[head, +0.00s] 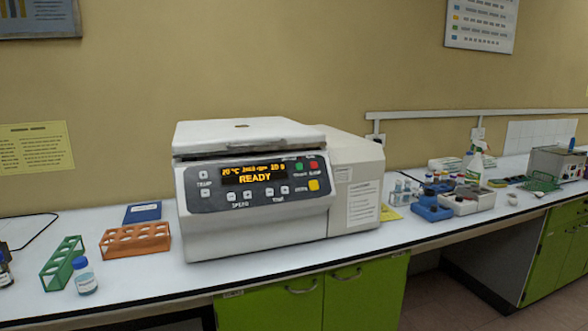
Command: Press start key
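A white benchtop centrifuge (262,224) stands on the white bench in the head view, with its lid (245,134) down. Its dark control panel (220,198) faces me. The lit display (254,173) reads READY in yellow letters. A green key (298,167) and a red key (313,165) sit side by side at the panel's upper right. A larger yellow key (314,185) is below them. The small labels by these keys are too blurred to read surely. Neither of my grippers shows in this view.
Left of the centrifuge are an orange rack (135,240), a green rack (62,263), a blue-capped bottle (84,276) and a blue book (142,212). Blue bins (431,209) and bottles stand to the right. A narrow bare strip of bench (300,255) runs before the centrifuge.

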